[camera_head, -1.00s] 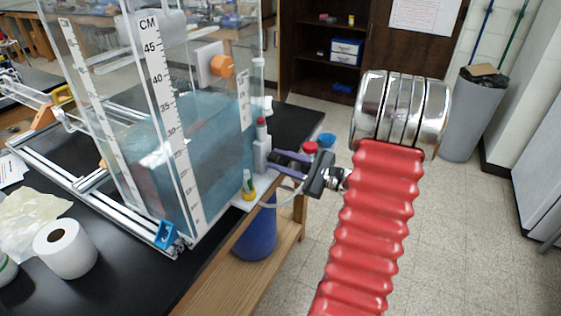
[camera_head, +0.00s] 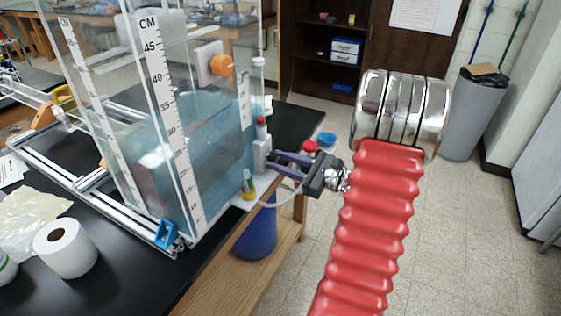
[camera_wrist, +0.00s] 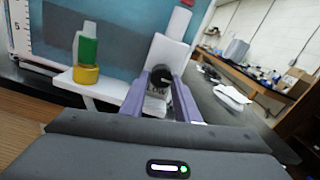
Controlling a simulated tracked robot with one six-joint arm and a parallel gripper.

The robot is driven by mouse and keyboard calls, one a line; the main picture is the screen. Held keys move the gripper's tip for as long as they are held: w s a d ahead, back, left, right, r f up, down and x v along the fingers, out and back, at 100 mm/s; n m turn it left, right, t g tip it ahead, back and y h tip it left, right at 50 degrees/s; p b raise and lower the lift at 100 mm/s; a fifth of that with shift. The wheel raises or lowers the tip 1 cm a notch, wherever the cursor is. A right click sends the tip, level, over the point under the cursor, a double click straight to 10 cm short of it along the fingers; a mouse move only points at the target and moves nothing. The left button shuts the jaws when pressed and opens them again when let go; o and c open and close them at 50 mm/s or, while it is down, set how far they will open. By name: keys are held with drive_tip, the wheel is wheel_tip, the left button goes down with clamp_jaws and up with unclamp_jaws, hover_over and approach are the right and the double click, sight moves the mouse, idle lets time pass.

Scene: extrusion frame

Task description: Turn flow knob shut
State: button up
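The black round flow knob (camera_wrist: 161,75) shows in the wrist view on the front of a white upright block (camera_wrist: 163,56). In the head view the white block (camera_head: 261,152) stands at the tank's right corner, with a red-capped top; I cannot make out the knob there. My gripper (camera_wrist: 162,80) is open, its two purple fingers reaching forward on either side of the knob. Whether the fingertips touch it, I cannot tell. In the head view my gripper (camera_head: 272,161) points left at the block, the fingers spread apart. The knob's turn angle is unclear.
The clear water tank (camera_head: 190,130) with a CM scale stands left of the block. A yellow-and-green bottle (camera_wrist: 87,50) stands close by on a white ledge. An orange knob (camera_head: 221,65) is higher on the tank. Red (camera_head: 309,146) and blue (camera_head: 327,139) round items are behind my gripper.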

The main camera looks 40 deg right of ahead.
drive_tip(key=o, duration=0.4)
drive_tip(key=shift+r, duration=0.1)
drive_tip(key=v, duration=1.3)
drive_tip(key=shift+s, duration=0.4)
drive_tip(key=shift+d, duration=0.1)
